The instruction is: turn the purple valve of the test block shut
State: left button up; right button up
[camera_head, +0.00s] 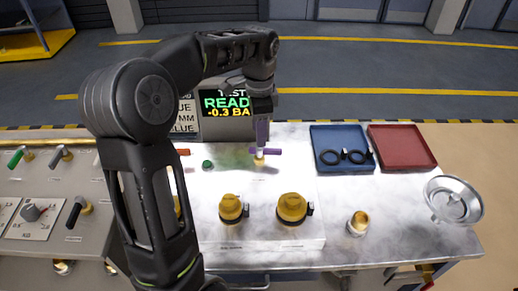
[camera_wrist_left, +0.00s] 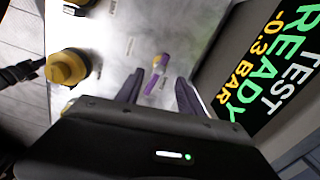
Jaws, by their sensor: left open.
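The purple valve (camera_head: 272,151) has a bar handle on a brass stem and stands near the back of the white test block (camera_head: 270,231). In the left wrist view the purple valve (camera_wrist_left: 151,86) shows between the fingers. My left gripper (camera_head: 262,138) points down just above the valve, its lower end close to the handle. In the left wrist view my left gripper (camera_wrist_left: 160,83) is open, with one finger on each side of the handle. I cannot tell whether either finger touches it. My right gripper is not in view.
A display (camera_head: 228,104) reading READY and -0.3 BAR stands behind the valve. Yellow caps (camera_head: 292,207) sit on the block's front. A red handle (camera_head: 183,152) and green knob (camera_head: 207,164) are left of the valve. Blue (camera_head: 341,138) and red (camera_head: 402,148) trays lie right.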

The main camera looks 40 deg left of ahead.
aim_at(259, 150)
pick_arm(q)
notch_tip(259, 150, down, 8)
jog(key=shift+r+p, duration=0.25)
jog(key=shift+p, duration=0.25)
jog(key=shift+c, duration=0.5)
grip_shut()
